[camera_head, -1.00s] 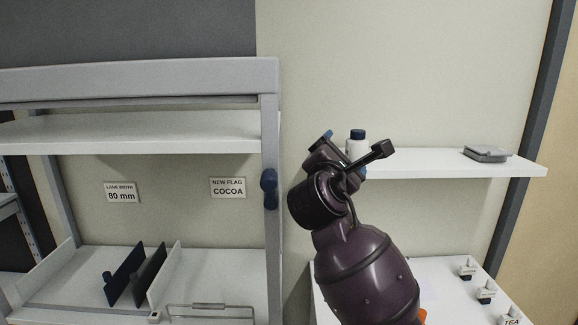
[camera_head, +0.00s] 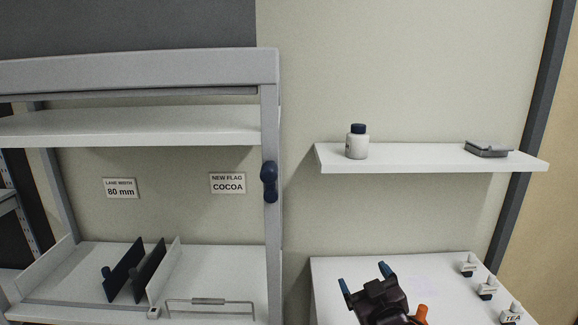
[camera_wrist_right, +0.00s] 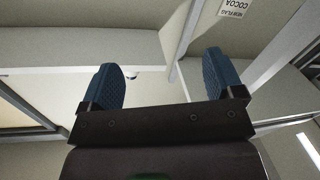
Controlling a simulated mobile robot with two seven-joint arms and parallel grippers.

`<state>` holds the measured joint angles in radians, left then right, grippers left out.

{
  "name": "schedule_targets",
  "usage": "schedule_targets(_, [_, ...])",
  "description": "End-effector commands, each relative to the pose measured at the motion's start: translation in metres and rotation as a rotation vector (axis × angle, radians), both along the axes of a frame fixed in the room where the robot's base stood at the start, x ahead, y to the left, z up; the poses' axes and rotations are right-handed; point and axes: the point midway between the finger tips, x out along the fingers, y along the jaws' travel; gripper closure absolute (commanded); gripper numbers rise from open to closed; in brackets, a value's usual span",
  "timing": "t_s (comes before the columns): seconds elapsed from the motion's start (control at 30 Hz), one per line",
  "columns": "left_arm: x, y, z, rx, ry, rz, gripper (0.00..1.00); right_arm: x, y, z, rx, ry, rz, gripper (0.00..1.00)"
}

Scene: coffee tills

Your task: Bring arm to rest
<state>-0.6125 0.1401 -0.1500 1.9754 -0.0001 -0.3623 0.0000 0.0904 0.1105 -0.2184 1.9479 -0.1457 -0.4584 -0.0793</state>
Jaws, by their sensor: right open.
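My right gripper (camera_head: 366,277) is low in the head view, in front of the white counter on the right. Its two blue-tipped fingers stand apart with nothing between them. In the right wrist view the same gripper (camera_wrist_right: 166,84) shows both blue pads wide apart and empty. My left gripper is in neither view.
A white jar with a dark blue cap (camera_head: 357,142) and a flat grey item (camera_head: 486,150) stand on the wall shelf (camera_head: 420,162). The grey-framed rack (camera_head: 272,230) at left holds two dark dividers.

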Motion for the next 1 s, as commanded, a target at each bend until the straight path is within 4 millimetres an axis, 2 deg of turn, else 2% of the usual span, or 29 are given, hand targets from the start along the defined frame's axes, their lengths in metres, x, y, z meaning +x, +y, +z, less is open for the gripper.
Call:
schedule_targets(0.03, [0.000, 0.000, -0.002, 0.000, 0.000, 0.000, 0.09, -0.014, -0.011, -0.025, 0.050, 0.038, -0.009, 0.13])
schedule_targets(0.27, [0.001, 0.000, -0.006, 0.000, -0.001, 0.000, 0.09, -0.082, -0.054, -0.115, 0.190, 0.187, -0.070, 0.13])
schedule_targets(0.4, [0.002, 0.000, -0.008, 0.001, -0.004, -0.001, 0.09, -0.134, -0.079, -0.169, 0.210, 0.302, -0.128, 0.13])
schedule_targets(0.6, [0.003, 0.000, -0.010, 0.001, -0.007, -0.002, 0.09, -0.211, -0.107, -0.232, 0.199, 0.457, -0.207, 0.13])
schedule_targets(0.7, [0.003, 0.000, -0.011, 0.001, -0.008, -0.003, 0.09, -0.239, -0.113, -0.250, 0.194, 0.511, -0.231, 0.13])
schedule_targets(0.8, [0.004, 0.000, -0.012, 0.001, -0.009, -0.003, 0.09, -0.257, -0.117, -0.261, 0.191, 0.544, -0.244, 0.13])
schedule_targets(1.0, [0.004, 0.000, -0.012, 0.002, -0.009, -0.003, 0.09, -0.265, -0.118, -0.265, 0.191, 0.558, -0.250, 0.13])
